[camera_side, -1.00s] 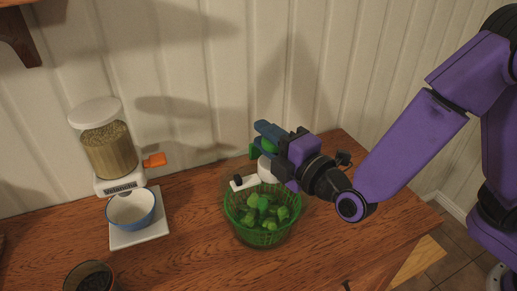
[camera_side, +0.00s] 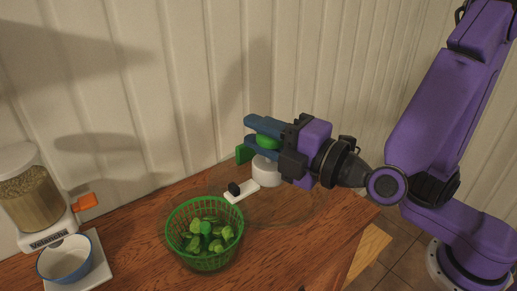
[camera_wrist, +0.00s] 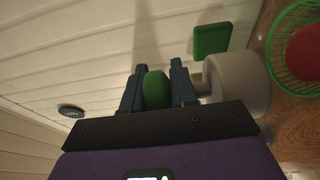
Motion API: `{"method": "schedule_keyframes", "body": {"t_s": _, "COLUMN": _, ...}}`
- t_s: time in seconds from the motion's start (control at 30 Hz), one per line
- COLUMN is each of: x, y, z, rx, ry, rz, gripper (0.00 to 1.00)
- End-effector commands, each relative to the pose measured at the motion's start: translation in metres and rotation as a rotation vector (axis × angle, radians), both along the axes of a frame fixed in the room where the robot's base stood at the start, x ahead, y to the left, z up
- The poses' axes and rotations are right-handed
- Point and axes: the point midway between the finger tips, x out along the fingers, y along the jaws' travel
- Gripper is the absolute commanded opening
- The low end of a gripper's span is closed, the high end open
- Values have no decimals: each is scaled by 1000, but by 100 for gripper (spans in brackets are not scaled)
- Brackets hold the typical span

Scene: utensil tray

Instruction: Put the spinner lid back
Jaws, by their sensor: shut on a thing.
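My gripper (camera_side: 252,137) is shut on a green knob (camera_side: 266,141) of the spinner lid; the knob also shows between my fingers in the wrist view (camera_wrist: 155,90). Below it are the lid's white hub (camera_side: 266,171) and a white crank arm (camera_side: 243,191) with a black end. A faint, see-through disc seems to spread around the hub. The green spinner basket (camera_side: 205,255) stands on the table, left of and nearer the camera than the hub, with green leafy pieces inside. In the wrist view the basket (camera_wrist: 268,60) is at the right edge, beside the grey-white hub (camera_wrist: 237,82).
At the left stand a grain dispenser (camera_side: 32,200) with an orange lever and a blue-rimmed bowl (camera_side: 66,258) on a white base. A panelled wall (camera_side: 130,80) rises behind the table. The wooden table's (camera_side: 130,215) surface between dispenser and basket is clear.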

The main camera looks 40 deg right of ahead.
Motion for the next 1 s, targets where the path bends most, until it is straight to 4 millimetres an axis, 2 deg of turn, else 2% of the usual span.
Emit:
{"method": "schedule_keyframes", "body": {"t_s": 0.17, "x": 19, "y": -13, "z": -4, "rx": -5, "ry": 0, "rz": -29, "gripper": 0}}
{"method": "schedule_keyframes", "body": {"t_s": 0.37, "x": 60, "y": -42, "z": -25, "rx": -12, "ry": 5, "rz": -59, "gripper": 0}}
{"method": "schedule_keyframes", "body": {"t_s": 0.5, "x": 86, "y": -69, "z": -50, "rx": -16, "ry": 9, "rz": -61, "gripper": 0}}
{"method": "schedule_keyframes", "body": {"t_s": 0.7, "x": 112, "y": -112, "z": -92, "rx": -18, "ry": 15, "rz": -50, "gripper": 0}}
{"method": "schedule_keyframes", "body": {"t_s": 1.0, "x": 125, "y": -162, "z": -140, "rx": -16, "ry": 13, "rz": -32, "gripper": 0}}
